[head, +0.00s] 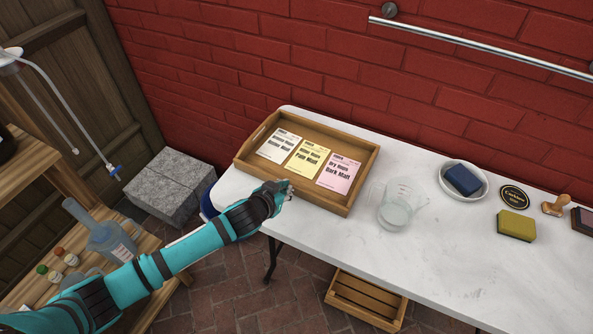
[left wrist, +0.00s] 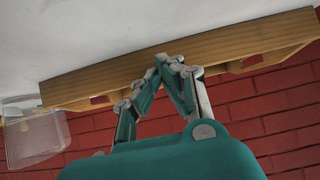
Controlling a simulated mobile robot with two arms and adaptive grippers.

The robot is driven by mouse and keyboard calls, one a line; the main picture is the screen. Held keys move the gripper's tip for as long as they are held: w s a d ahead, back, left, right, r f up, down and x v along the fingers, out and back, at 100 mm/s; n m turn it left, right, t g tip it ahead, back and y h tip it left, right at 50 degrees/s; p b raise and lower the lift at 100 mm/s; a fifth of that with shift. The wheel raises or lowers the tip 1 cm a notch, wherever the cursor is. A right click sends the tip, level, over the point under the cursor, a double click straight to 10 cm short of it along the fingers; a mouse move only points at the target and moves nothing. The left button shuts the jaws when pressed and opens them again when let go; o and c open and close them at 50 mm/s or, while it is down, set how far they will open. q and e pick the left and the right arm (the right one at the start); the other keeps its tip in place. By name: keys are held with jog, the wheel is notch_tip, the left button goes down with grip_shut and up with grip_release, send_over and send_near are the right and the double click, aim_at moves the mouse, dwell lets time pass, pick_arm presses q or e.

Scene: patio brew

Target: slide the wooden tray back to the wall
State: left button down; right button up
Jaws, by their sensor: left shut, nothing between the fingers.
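The wooden tray (head: 356,182) lies on the white table with three cards in it, one white (head: 280,146), one yellow (head: 308,159) and one pink (head: 339,173). Its back side is near the brick wall, with its left end close to the table's far left corner. My left gripper (head: 287,188) is shut and empty at the tray's front side. In the left wrist view the shut fingertips (left wrist: 168,62) are at the tray's wooden side (left wrist: 220,45); whether they touch it I cannot tell. My right gripper is not in view.
A glass measuring jug (head: 396,210) stands just right of the tray on the white table (head: 440,262). Farther right are a bowl (head: 463,182) with a blue sponge, a yellow sponge (head: 516,225) and a wooden stamp (head: 556,206). The brick wall (head: 330,60) rises behind.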

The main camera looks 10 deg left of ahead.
pick_arm(q)
jog(key=shift+w+d+b, duration=0.25)
jog(key=shift+w+d, duration=0.05)
jog(key=shift+w, duration=0.6)
jog(key=shift+w+d+b, duration=0.25)
jog(key=shift+w+d, duration=0.1)
jog(key=shift+w, duration=0.5)
jog(key=shift+w+d+b, duration=0.25)
jog(key=shift+w+d, duration=0.05)
jog(key=shift+w, duration=0.6)
jog(key=r+p+v, duration=0.1)
jog(key=p+v, duration=0.7)
jog(key=p, duration=0.1)
jog(key=shift+w+r, duration=0.25)
jog(key=shift+r, duration=0.05)
